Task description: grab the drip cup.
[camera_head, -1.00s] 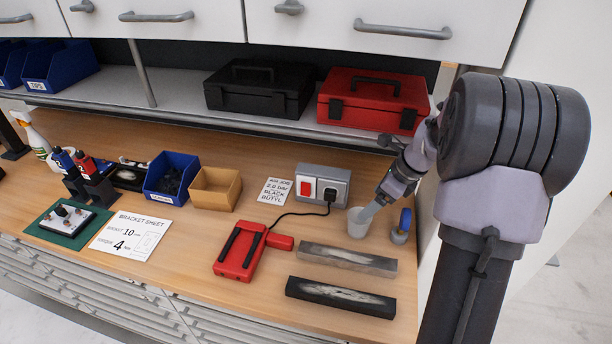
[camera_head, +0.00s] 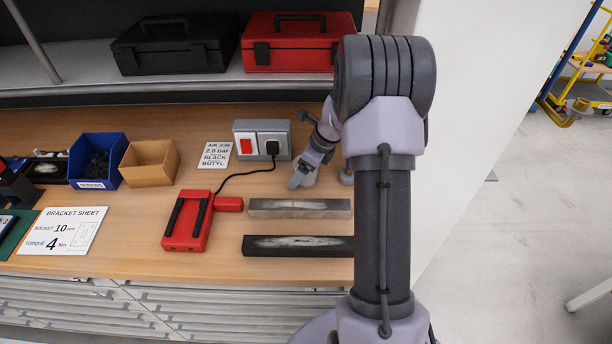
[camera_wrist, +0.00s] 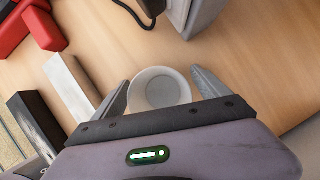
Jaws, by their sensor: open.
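The drip cup is a small whitish round cup. In the wrist view the drip cup (camera_wrist: 160,92) stands upright on the wooden bench, and I look down into its open top; it looks empty. My gripper (camera_wrist: 161,77) is open, with one finger on each side of the cup. The right finger is close to the rim; I cannot tell whether it touches. In the head view my gripper (camera_head: 298,180) is low over the bench near its right end, and it and my arm hide much of the cup (camera_head: 309,178).
A grey socket box (camera_head: 262,139) stands just behind the cup. A grey bar (camera_head: 300,208) and a black bar (camera_head: 298,246) lie in front. A red device (camera_head: 188,222) with a cable lies to the left. A small item (camera_head: 346,177) right of the cup is mostly hidden.

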